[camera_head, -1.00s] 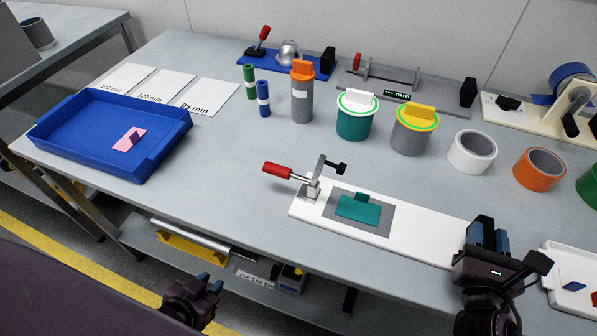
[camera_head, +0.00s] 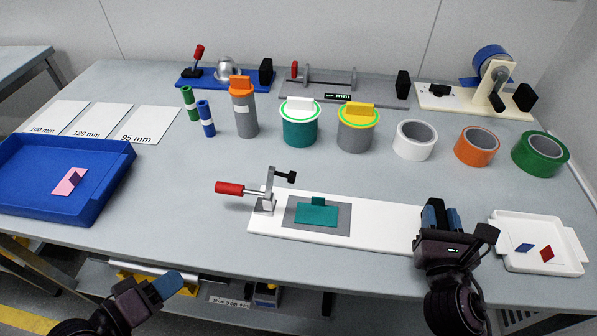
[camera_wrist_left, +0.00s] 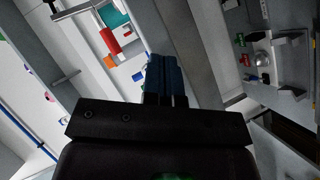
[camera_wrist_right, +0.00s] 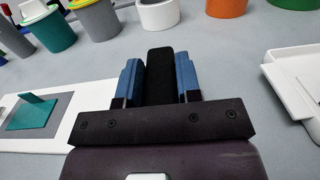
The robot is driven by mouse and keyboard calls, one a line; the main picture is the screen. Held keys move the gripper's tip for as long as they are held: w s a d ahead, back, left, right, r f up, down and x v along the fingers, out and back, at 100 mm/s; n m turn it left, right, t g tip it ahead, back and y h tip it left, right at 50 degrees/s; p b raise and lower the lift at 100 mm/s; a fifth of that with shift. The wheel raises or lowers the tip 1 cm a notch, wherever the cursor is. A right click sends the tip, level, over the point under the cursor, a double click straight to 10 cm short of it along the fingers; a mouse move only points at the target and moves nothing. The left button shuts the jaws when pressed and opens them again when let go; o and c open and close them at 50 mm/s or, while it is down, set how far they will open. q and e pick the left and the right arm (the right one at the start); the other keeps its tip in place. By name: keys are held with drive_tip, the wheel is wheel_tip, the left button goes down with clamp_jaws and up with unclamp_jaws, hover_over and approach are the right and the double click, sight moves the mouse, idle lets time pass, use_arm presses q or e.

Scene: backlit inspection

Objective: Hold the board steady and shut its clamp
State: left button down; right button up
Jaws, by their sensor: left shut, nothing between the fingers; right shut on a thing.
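The white board (camera_head: 385,213) lies flat along the table's front, with a grey pad (camera_head: 340,212) and a teal piece (camera_head: 316,213) on it. The clamp (camera_head: 268,190) stands at its left end. Its red handle (camera_head: 230,188) points left and its arm stands up, with the black tip (camera_head: 286,177) raised clear of the teal piece. My right gripper (camera_head: 433,218) is at the board's right end, shut on a black upright block (camera_wrist_right: 160,75) that shows between its blue fingers. My left gripper (camera_head: 166,285) is shut and empty, low in front of the table edge, apart from the board.
A blue tray (camera_head: 105,190) with a pink piece is at the left. A white tray (camera_head: 560,257) with small blue and red pieces is right of my right gripper. Canisters and tape rolls (camera_head: 415,139) stand behind the board. The table between blue tray and clamp is clear.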

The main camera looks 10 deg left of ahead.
use_arm(q)
drive_tip(key=shift+r+n+h, duration=0.3)
drive_tip(key=shift+r, duration=0.1)
use_arm(e)
drive_tip(key=shift+f, duration=0.25)
use_arm(q)
drive_tip(key=w+d+r+h, duration=0.2)
drive_tip(key=w+r+h, duration=0.3)
drive_tip(key=w+r, duration=0.65)
use_arm(e)
drive_tip(key=shift+f, duration=0.1)
use_arm(q)
drive_tip(key=w+d, duration=0.5)
drive_tip(key=d, duration=0.5)
drive_tip(key=shift+d+f+g, duration=0.25)
drive_tip(key=shift+d+g, duration=0.05)
